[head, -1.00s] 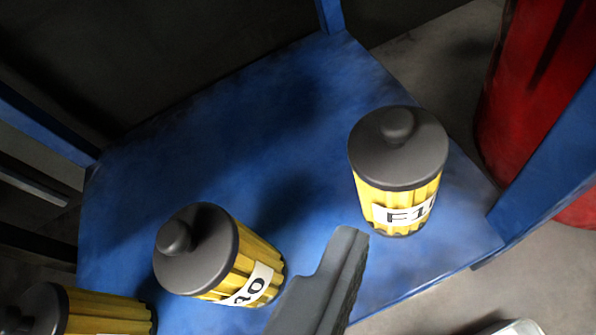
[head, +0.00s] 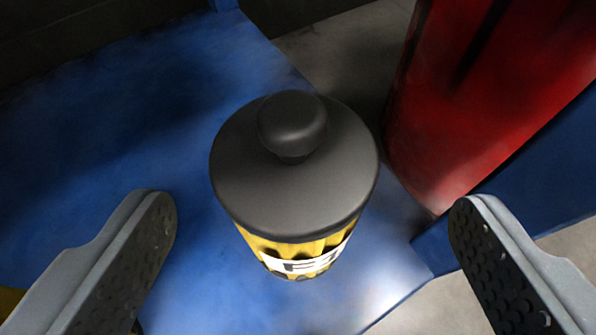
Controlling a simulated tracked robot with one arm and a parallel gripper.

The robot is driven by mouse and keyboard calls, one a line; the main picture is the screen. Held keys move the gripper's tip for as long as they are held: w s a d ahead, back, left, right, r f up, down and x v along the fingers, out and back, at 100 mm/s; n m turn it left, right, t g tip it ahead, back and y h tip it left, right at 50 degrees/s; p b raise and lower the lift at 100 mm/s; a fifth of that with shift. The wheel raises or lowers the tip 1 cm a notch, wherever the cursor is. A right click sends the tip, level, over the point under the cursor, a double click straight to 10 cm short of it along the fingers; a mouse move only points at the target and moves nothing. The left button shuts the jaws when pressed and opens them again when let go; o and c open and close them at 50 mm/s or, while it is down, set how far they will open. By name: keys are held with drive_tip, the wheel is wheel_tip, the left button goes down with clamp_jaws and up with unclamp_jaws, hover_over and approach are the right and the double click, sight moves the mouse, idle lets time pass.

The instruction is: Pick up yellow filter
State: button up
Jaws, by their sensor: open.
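A yellow filter (head: 292,172) with a dark grey lid, a round knob and a white label stands upright on the blue shelf, near its right front corner. Only part of the label's lettering shows. My gripper (head: 312,228) is open, with one finger left of the filter and the other right of it. Both fingers look apart from the filter, with nothing between them but the filter ahead. A sliver of another yellow filter (head: 10,300) shows at the lower left, mostly hidden behind my left finger.
The blue shelf (head: 130,110) is clear left of and behind the filter. A blue post (head: 555,175) rises close on the right. A red cylinder (head: 490,90) stands beyond it. Grey floor lies past the shelf edge at the lower right.

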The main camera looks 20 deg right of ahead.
sight(291, 207)
drive_tip(key=shift+a+b+x, duration=0.15)
drive_tip(key=shift+b+x, duration=0.6)
drive_tip(key=shift+x, duration=0.55)
drive_tip(key=shift+a+b+x, duration=0.15)
drive_tip(key=shift+b+x, duration=0.55)
drive_tip(key=shift+x, duration=0.65)
drive_tip(key=c, duration=1.1)
drive_tip(key=shift+a+r, duration=0.1)
drive_tip(key=shift+r, duration=0.05)
